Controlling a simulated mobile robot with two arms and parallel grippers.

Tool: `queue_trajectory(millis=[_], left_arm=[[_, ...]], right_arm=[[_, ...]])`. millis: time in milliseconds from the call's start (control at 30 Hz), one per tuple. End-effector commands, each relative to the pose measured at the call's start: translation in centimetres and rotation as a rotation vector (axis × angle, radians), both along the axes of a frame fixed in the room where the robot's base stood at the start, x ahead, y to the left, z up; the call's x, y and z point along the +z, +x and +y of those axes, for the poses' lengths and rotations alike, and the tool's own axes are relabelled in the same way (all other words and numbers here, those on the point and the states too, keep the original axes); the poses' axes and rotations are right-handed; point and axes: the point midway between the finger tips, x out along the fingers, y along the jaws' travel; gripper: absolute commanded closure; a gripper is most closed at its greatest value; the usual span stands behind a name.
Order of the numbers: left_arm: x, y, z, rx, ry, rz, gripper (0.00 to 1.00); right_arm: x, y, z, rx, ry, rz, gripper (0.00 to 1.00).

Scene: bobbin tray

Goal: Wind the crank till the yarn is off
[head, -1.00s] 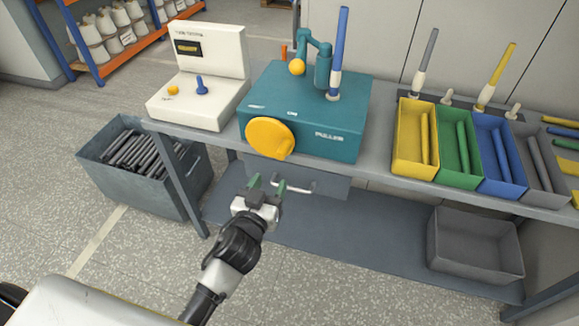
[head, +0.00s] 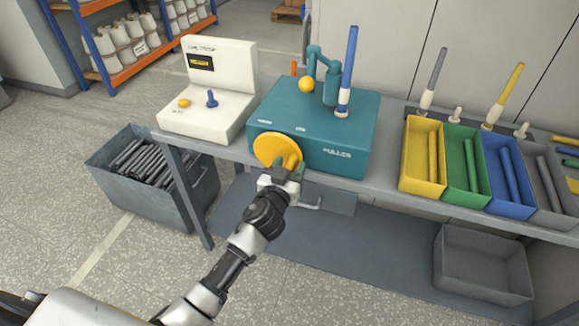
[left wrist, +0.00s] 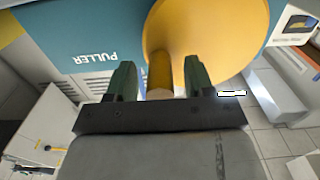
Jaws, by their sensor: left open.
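The teal puller machine (head: 325,125) stands on the bench. Its yellow crank disc (head: 272,148) is on the front face, with a knob sticking out at lower right. A blue yarn bobbin (head: 349,62) stands upright on a white base on top, beside a teal arm with a yellow ball (head: 307,84). My left gripper (head: 288,168) is at the crank. In the left wrist view its open green fingers (left wrist: 158,82) stand either side of the yellow crank knob (left wrist: 160,75); whether they touch it I cannot tell. My right gripper is not in view.
A white tester box (head: 212,95) stands left of the puller. Yellow, green, blue and grey bins (head: 423,185) sit to the right. A dark crate of rods (head: 150,190) is on the floor at left. A grey bin (head: 485,265) is on the lower shelf.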

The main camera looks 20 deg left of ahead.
Motion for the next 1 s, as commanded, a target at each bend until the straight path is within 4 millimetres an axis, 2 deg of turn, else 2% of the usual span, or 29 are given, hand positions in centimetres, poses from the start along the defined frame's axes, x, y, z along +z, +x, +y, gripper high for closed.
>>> queue_trajectory(millis=[167, 500, 767, 1000], left_arm=[[-0.01, -0.01, -0.02, -0.001, 0.000, 0.000, 0.47], [-0.01, -0.03, -0.02, -0.001, 0.000, 0.000, 0.96], [-0.23, -0.04, -0.04, -0.001, 0.028, -0.001, 0.96], [-0.96, -0.03, -0.06, 0.000, 0.152, -0.006, 0.96]], right_arm=[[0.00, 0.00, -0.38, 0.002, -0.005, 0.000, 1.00], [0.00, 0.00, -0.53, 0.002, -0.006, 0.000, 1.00], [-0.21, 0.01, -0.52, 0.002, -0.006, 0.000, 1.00], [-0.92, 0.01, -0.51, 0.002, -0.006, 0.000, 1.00]])
